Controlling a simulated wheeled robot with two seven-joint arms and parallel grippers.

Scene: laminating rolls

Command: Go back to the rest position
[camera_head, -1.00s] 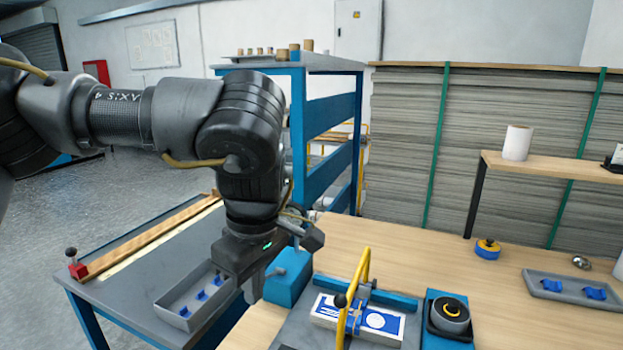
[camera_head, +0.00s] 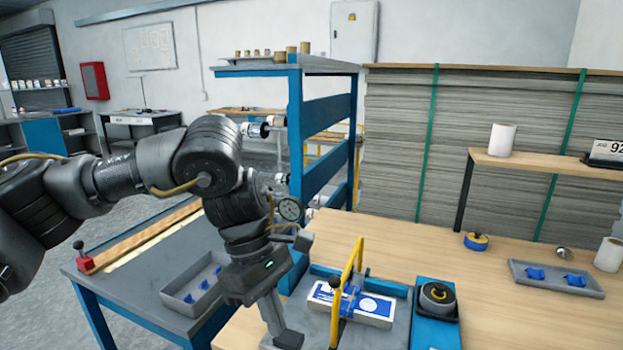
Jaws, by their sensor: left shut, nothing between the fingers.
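My left gripper (camera_head: 280,325) hangs in the lower middle of the head view, pointing down. Its fingers are shut and empty, just left of the blue-and-grey fixture at the table's front. A white and blue printed pack (camera_head: 352,303) lies in that fixture, under a yellow-handled bar (camera_head: 350,288). The gripper looks apart from the pack. My right gripper is out of the picture.
A grey tray (camera_head: 178,303) with blue clips sits on the grey side table (camera_head: 125,284) at left. A blue rack (camera_head: 296,150) stands behind. On the wooden table (camera_head: 400,240) are a tape roll (camera_head: 476,242) and another grey tray (camera_head: 524,282). The table's middle is clear.

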